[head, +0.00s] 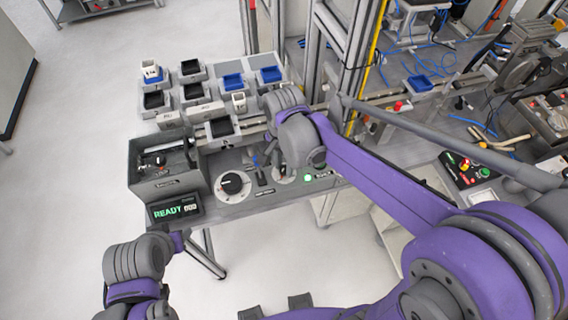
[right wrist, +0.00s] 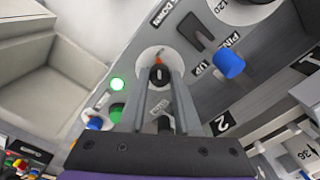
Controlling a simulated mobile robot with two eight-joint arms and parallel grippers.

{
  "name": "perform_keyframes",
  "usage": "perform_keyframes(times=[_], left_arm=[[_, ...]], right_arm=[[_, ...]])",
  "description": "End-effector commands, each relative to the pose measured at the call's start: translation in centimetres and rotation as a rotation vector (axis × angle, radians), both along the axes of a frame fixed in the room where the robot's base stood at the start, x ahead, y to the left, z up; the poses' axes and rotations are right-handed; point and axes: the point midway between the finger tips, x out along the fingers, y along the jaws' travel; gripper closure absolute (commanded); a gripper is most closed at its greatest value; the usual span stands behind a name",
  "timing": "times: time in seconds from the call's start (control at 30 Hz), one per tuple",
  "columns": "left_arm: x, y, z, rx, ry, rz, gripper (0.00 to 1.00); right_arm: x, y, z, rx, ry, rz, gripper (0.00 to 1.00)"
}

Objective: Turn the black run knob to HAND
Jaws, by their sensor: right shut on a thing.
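The black run knob (right wrist: 159,75) sits on a round white dial (right wrist: 152,58) in the right wrist view, with a small orange mark above it. My right gripper (right wrist: 160,88) is shut on the knob, one finger on each side. Its fingers hide much of the dial, and I cannot read any HAND label. In the head view my right gripper (head: 283,168) is over the panel and largely covers the knob.
A larger dial with a black knob (head: 231,183) is left of my right gripper. A blue knob (right wrist: 229,64), a dark slot (right wrist: 197,31), a lit green lamp (right wrist: 117,84) and a green button (right wrist: 115,113) surround the dial. A READY display (head: 175,209) stands at the panel's left front.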

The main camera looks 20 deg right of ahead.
Motion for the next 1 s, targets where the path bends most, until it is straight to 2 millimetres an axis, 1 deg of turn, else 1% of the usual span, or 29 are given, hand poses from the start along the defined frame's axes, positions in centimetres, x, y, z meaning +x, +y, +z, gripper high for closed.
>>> perform_keyframes(times=[0.27, 1.0], left_arm=[[-0.3, 0.0, -0.7, 0.0, 0.006, 0.0, 0.5], [-1.0, 0.0, -2.5, 0.0, 0.019, 0.0, 0.5]], right_arm=[[0.0, 0.0, -0.1, 0.001, 0.001, 0.159, 1.0], [-0.1, 0.0, 0.0, 0.001, 0.001, 0.855, 1.0]])
